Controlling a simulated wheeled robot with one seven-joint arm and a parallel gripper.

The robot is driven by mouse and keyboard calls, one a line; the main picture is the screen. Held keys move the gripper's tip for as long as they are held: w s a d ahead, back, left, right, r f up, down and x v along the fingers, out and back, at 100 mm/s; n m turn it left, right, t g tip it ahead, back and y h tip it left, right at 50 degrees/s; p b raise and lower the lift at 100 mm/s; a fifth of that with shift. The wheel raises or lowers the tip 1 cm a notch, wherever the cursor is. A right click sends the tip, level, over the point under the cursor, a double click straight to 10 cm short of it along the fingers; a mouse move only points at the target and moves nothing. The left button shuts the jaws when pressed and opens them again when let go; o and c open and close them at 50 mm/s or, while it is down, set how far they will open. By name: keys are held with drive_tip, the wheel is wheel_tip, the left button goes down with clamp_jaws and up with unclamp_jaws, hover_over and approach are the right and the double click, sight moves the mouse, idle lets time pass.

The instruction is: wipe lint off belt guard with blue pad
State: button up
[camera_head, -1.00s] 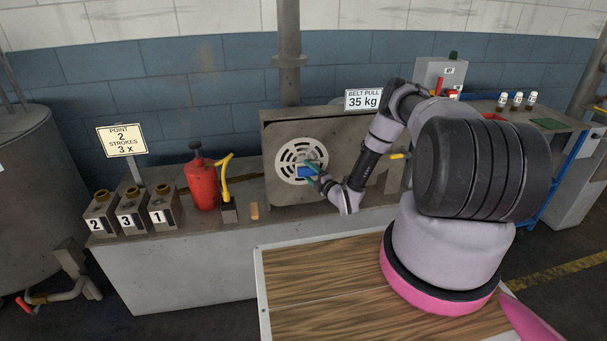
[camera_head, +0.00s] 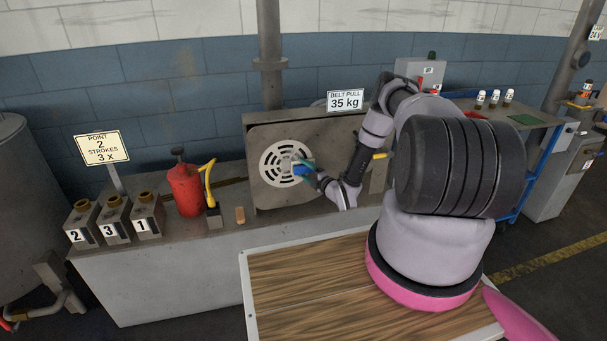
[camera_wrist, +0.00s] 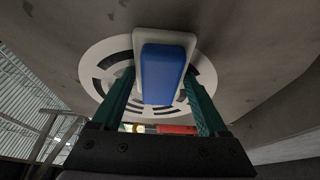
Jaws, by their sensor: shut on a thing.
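The belt guard (camera_head: 315,150) is a grey metal panel on the bench, with a round white slotted vent (camera_head: 271,164) on its face. The vent also shows in the wrist view (camera_wrist: 92,70). My gripper (camera_head: 305,171) is at the right side of the vent. It is shut on the blue pad (camera_head: 298,170), which has a pale backing. In the wrist view the pad (camera_wrist: 163,74) sits between the green fingers of my gripper (camera_wrist: 160,92), in front of the vent. I cannot tell whether the pad touches it. No lint can be made out.
A red oil can (camera_head: 184,190) and a yellow-handled tool (camera_head: 210,190) stand left of the guard. Numbered blocks (camera_head: 115,219) and a sign (camera_head: 103,148) are further left. A wooden-topped table (camera_head: 300,285) is in front. A "35 kg" sign (camera_head: 345,100) is above the guard.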

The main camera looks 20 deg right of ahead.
sight(294, 168)
drive_tip(key=shift+a+r, duration=0.1)
drive_tip(key=shift+r, duration=0.7)
drive_tip(key=shift+w+a, duration=0.15)
drive_tip(key=shift+a, duration=4.15)
drive_tip(key=shift+s+r, duration=0.2)
drive_tip(key=shift+r, duration=1.15)
drive_tip(key=shift+w+d, duration=0.15)
drive_tip(key=shift+d, duration=4.25)
drive_tip(key=shift+s, duration=0.25)
drive_tip(key=shift+s, duration=2.9)
